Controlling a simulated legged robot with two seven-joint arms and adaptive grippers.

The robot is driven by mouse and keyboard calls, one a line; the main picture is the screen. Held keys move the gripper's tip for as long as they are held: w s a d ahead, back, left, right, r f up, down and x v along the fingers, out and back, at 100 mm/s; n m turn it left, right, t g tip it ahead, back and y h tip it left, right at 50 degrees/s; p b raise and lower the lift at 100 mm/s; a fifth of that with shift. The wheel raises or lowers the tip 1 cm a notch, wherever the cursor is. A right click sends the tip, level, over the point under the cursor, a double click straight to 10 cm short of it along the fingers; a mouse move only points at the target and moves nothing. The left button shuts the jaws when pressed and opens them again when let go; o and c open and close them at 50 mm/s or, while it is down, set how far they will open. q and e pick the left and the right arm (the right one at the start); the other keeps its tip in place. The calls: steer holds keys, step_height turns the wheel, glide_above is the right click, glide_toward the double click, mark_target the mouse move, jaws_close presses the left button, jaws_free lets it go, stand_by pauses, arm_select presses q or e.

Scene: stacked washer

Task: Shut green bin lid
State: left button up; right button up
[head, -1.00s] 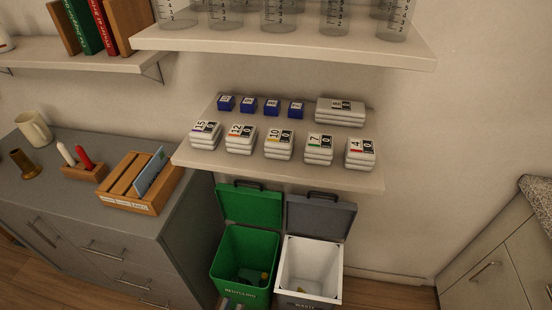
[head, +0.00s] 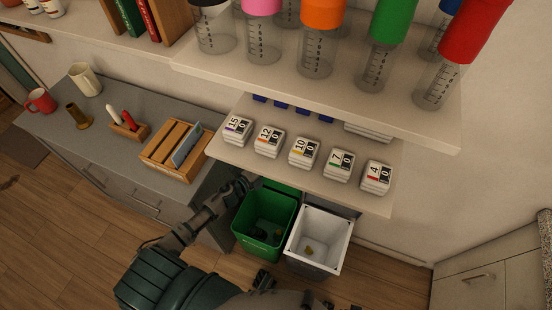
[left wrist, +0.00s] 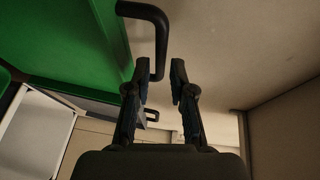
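The green bin (head: 262,240) stands on the floor below the shelves. Its lid (head: 283,188) is raised at the back of the bin, mostly hidden by the lower shelf in the head view. In the left wrist view the green lid (left wrist: 70,40) fills the upper left, with its black bent handle (left wrist: 160,35) sticking out. My left gripper (head: 245,180) is beside the lid, behind the bin's left side. In the left wrist view my left gripper (left wrist: 159,75) is open, with the handle's lower end appearing between the fingertips; contact cannot be told. I cannot make out my right gripper.
The white-lined bin (head: 318,240) stands right beside the green one. The lower shelf (head: 225,153) with white boxes overhangs the lids. The grey cabinet (head: 75,133) is close on the left. Open floor lies in front.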

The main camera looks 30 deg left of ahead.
arm_select(q)
steer(key=x, duration=0.3)
steer(key=shift+w+f, duration=0.1)
steer(key=shift+w, duration=0.25)
steer(key=shift+a, duration=0.1)
arm_select(e)
steer(key=shift+w+a+r, duration=0.2)
steer(key=shift+a+r, duration=0.05)
steer(key=shift+r, duration=0.1)
arm_select(q)
jaws_close()
steer(key=shift+s+f, duration=0.1)
